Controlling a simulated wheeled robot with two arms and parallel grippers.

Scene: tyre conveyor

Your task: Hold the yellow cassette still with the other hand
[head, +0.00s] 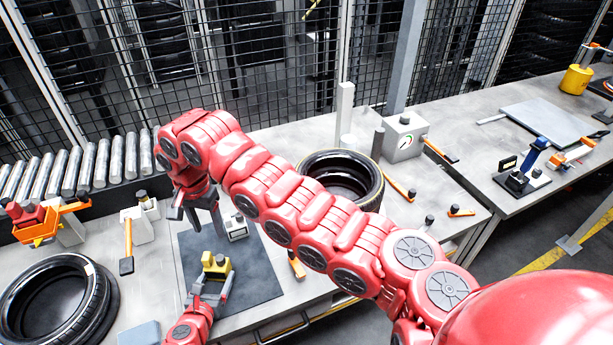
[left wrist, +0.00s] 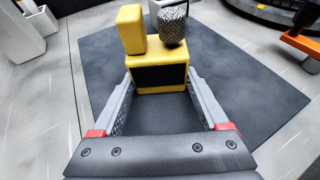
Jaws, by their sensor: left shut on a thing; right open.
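The yellow cassette (head: 217,266) stands upright on the dark mat (head: 262,284). It has a yellow block and a dark knurled knob on top, seen in the left wrist view (left wrist: 152,74). My left gripper (head: 210,288) is shut on its lower body, with one grey finger at each side (left wrist: 160,88). My right gripper (head: 197,207) is open and empty, above the back of the mat and behind the cassette. My red right arm crosses the middle of the head view and hides part of the bench.
A small grey block with a dark knob (head: 237,229) stands at the mat's back edge. A tyre (head: 60,300) lies at the left, another (head: 343,176) behind my right arm. A gauge box (head: 404,137) stands at the back right. Conveyor rollers (head: 86,167) run along the left.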

